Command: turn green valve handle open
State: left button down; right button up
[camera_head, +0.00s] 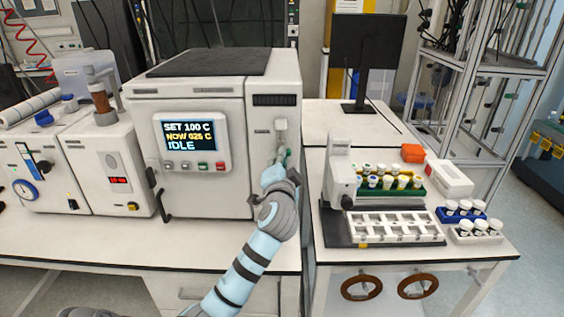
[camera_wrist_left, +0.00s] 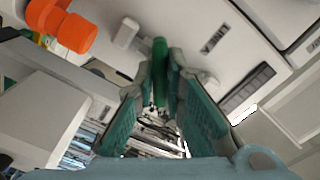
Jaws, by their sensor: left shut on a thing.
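The green valve handle (camera_wrist_left: 160,52) stands out between my left gripper's fingers in the left wrist view. My left gripper (camera_wrist_left: 160,80) is shut on it, with the teal finger pads on either side. In the head view my left gripper (camera_head: 282,162) is at the white side panel (camera_head: 262,122) of the reactor, just below a pale fitting (camera_head: 281,126). There the handle is mostly hidden by the fingers and wrist, with only a little green showing. My right gripper is not in view.
The reactor's display (camera_head: 188,135) reads SET 100 C, NOW 025 C, IDLE. To the right, a side table holds a white device (camera_head: 338,180), a green rack of vials (camera_head: 390,190) and a white tray (camera_head: 395,240). A black monitor (camera_head: 367,50) stands behind.

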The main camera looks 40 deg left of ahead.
pick_arm(q)
jog(key=n+b, duration=0.4)
jog(key=n, duration=0.7)
jog(key=shift+f, duration=0.2)
dwell(0.4)
jog(key=c, duration=1.7)
grip_release()
jog(key=shift+o, duration=0.2)
jog(key=shift+r, duration=0.1)
jog(key=v, duration=1.2)
